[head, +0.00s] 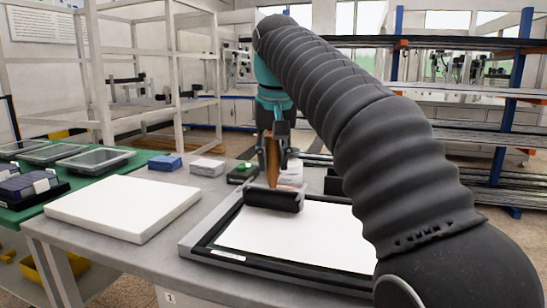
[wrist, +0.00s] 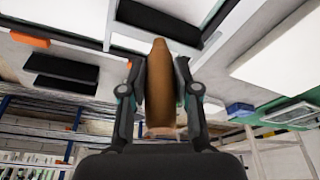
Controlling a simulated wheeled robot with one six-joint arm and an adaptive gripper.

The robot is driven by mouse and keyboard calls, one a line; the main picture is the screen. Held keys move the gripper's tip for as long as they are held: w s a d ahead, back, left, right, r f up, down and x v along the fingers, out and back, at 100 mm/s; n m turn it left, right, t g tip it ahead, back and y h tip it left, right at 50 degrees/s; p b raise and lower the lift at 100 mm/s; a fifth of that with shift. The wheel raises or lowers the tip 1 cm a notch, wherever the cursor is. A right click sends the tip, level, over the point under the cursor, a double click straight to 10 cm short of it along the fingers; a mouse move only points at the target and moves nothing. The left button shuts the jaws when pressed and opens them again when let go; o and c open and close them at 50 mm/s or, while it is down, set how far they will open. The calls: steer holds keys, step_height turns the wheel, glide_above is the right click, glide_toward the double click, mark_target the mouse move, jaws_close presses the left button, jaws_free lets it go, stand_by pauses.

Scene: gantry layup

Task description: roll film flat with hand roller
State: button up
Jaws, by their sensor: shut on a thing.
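My gripper (head: 273,152) is shut on the brown handle (head: 272,168) of the hand roller, which is held upright. The roller's black cylinder (head: 272,198) lies low over the far left part of the white film (head: 300,236). I cannot tell whether it touches the film. The film lies in a black-edged frame (head: 222,254) on the grey table, and my arm hides its right part. In the wrist view my gripper (wrist: 158,75) has a finger on each side of the handle (wrist: 160,92), with the black cylinder (wrist: 158,20) beyond.
A thick white slab (head: 125,206) lies left of the frame. A blue box (head: 165,162) and a white box (head: 207,167) stand behind it. A green surface (head: 75,180) with several grey trays is at far left. A white bottle-like item (head: 291,172) stands behind the roller.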

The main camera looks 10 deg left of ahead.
steer(key=shift+f+b, duration=0.3)
steer(key=shift+f, duration=0.1)
stand_by(0.6)
steer(key=shift+w+d+r+p, duration=0.15)
steer(key=shift+w+p, duration=0.85)
steer(key=shift+p, duration=0.05)
steer(key=shift+w+d, duration=0.15)
steer(key=shift+w, duration=0.8)
steer(key=shift+s+a+b, duration=0.15)
steer(key=shift+s+b, duration=0.15)
steer(key=shift+s, duration=0.7)
steer(key=shift+s+a+b, duration=0.15)
steer(key=shift+s+b, duration=0.1)
steer(key=shift+s, duration=0.7)
